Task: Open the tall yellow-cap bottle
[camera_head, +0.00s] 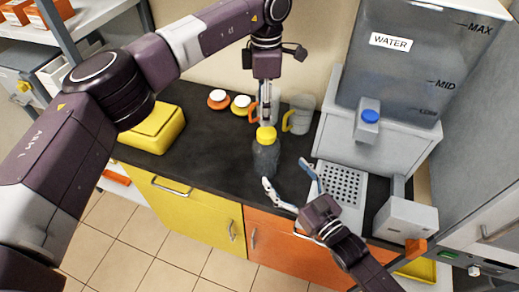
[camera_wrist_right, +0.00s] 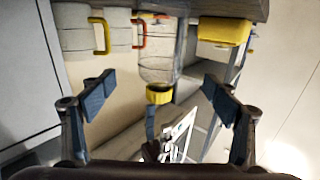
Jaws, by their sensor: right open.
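The tall grey translucent bottle (camera_head: 265,158) with a yellow cap (camera_head: 266,133) stands upright on the dark counter. In the right wrist view, which is upside down, the bottle (camera_wrist_right: 158,60) and its yellow cap (camera_wrist_right: 159,94) show between my right fingers but farther off. My right gripper (camera_head: 286,174) is open and empty, to the right of and in front of the bottle; its spread fingers show in the wrist view (camera_wrist_right: 155,88). My left gripper (camera_head: 265,110) points down just above the cap. Whether its fingers touch the cap or are shut cannot be told.
A jug with a yellow handle (camera_head: 301,114) stands behind the bottle. Two small capped items, orange (camera_head: 218,100) and yellow (camera_head: 241,105), sit at back left. A yellow box (camera_head: 153,130) lies left. A water dispenser (camera_head: 400,60) and perforated tray (camera_head: 342,185) stand right.

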